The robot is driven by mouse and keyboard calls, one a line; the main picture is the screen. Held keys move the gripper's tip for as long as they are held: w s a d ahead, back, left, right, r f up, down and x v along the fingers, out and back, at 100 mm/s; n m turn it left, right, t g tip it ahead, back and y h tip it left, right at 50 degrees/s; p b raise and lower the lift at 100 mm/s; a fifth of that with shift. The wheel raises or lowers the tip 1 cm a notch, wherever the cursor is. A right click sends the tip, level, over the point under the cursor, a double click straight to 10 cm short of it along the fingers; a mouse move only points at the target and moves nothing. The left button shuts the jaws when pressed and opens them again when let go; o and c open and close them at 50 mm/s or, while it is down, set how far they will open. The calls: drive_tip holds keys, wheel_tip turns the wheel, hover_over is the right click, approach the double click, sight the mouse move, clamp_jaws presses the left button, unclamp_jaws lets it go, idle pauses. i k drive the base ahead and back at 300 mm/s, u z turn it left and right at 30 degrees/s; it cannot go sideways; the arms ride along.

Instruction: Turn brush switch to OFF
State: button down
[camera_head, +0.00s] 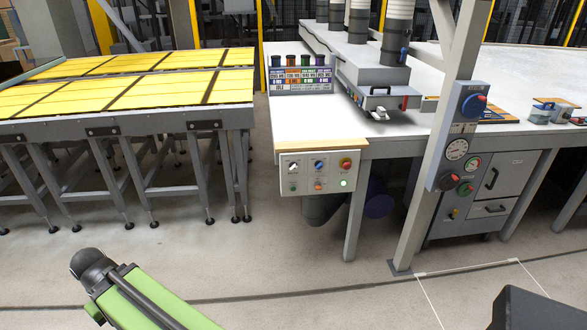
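A light grey control panel (315,173) hangs on the front edge of the white worktable (300,127). Small lights or buttons sit in the row below, and one at the right glows green-white. The labels are too small to read, so I cannot tell which control is the brush switch or how it is set. My green arm shows at the lower left, well apart from the panel. I see no gripper fingers.
A grey post (430,180) stands right of the panel, bearing a blue-grey box (459,130) with a blue-and-red switch and a gauge. A grey cabinet (490,195) stands behind it. A yellow-topped table (130,85) fills the left. The floor (260,270) in front is clear.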

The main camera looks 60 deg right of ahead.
sight(292, 166)
drive_tip(key=z, duration=0.15)
drive_tip(key=i, duration=1)
drive_tip(key=u, duration=0.05)
